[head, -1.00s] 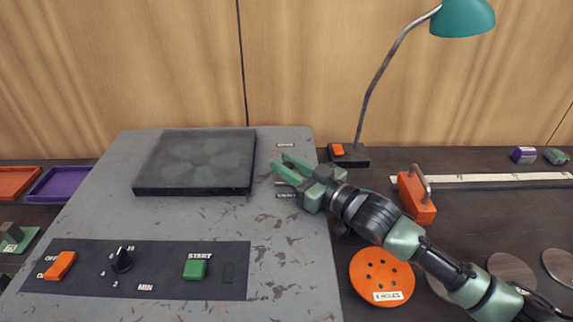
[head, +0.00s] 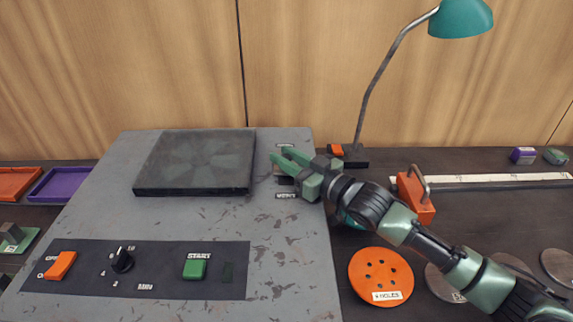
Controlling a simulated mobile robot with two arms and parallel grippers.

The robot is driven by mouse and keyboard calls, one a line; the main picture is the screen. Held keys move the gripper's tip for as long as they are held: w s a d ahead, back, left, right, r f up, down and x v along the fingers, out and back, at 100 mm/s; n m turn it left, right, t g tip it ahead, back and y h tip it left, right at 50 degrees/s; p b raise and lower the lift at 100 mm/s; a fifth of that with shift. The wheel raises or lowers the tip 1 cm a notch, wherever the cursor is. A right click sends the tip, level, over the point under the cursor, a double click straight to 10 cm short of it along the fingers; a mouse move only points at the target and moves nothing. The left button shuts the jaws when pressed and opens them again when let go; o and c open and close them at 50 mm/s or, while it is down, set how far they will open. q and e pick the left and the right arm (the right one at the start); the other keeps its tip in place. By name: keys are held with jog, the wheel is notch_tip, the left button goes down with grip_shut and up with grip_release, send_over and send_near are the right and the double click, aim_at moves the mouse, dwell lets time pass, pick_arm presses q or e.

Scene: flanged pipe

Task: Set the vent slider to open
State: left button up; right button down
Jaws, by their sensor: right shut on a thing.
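The vent slider's dark slot (head: 284,181) is at the right side of the grey machine top, between a far label (head: 285,146) and a near VENT label (head: 286,196). My right gripper (head: 279,155) reaches over it from the right, with its green fingers toward the slot's far end. It is shut on the slider's knob, which the fingers mostly hide. I cannot read the far label or see the knob's exact position. My left gripper is not in view.
A dark fan grille (head: 195,160) lies left of the gripper. The control panel (head: 160,285) at the front has an orange switch, a black dial and a green START button.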

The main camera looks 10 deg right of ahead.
jog(key=w, duration=0.2)
jog(key=w+d, duration=0.1)
jog(key=w, duration=0.1)
jog(key=shift+w+f, duration=0.1)
jog(key=shift+w, duration=0.25)
jog(key=shift+w+r, duration=0.1)
jog(key=shift+r, duration=0.1)
jog(key=shift+d, duration=0.1)
jog(key=c, duration=1.5)
grip_release()
jog(key=shift+c, duration=0.2)
jog(key=o, duration=0.3)
jog(key=shift+w, duration=0.1)
jog(key=shift+w+f, duration=0.1)
jog(key=b+v, duration=0.1)
jog(key=v, duration=0.6)
jog(key=shift+f+b, duration=0.15)
jog(key=shift+b, duration=0.15)
jog(key=shift+s+d, duration=0.15)
jog(key=shift+s, duration=0.2)
